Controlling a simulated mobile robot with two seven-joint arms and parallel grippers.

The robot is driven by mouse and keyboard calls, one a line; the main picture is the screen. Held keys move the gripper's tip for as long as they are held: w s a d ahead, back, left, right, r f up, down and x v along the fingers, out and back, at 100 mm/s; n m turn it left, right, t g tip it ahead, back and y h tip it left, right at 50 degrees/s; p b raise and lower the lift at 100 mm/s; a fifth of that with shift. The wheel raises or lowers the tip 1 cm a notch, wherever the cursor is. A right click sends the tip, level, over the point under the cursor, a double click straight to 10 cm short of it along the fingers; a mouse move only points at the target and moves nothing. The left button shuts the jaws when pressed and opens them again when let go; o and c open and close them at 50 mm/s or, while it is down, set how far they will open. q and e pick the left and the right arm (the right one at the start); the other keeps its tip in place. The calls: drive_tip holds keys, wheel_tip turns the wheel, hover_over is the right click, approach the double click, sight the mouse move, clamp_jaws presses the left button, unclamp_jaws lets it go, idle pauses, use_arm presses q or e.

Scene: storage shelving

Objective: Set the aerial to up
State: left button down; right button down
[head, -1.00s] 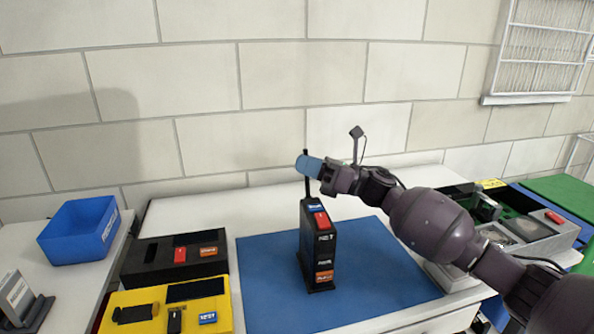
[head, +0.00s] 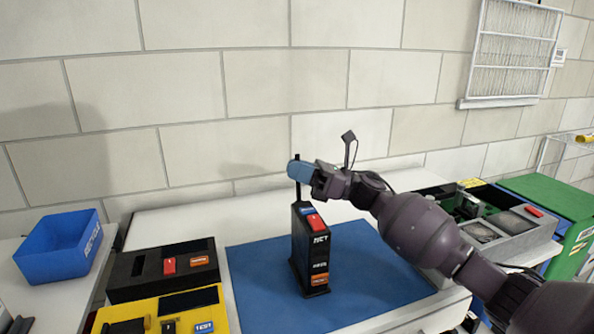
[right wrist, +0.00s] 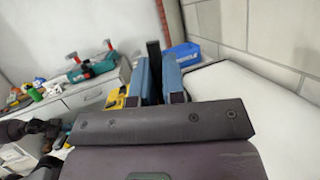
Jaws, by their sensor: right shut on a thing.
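A black upright device (head: 317,262) with a red button on top and orange labels stands on the blue mat (head: 375,285). Its thin black aerial (head: 298,190) rises from the top left of the device and looks about upright. My right gripper (head: 299,171) is at the aerial's upper part, its blue fingers shut on it; the fingers hide part of the aerial. In the right wrist view, the dark aerial (right wrist: 153,55) shows between the two blue fingers (right wrist: 157,78). My left gripper is not in view.
A blue recycle bin (head: 55,262) stands further left. A grey case (head: 515,243) is at the right. A tiled wall (head: 200,90) is behind.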

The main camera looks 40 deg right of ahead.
drive_tip(key=c, duration=1.3)
unclamp_jaws()
drive_tip(key=shift+f, duration=0.1)
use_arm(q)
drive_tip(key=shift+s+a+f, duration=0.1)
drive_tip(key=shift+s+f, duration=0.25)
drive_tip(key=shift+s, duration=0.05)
use_arm(e)
drive_tip(key=shift+o, duration=0.5)
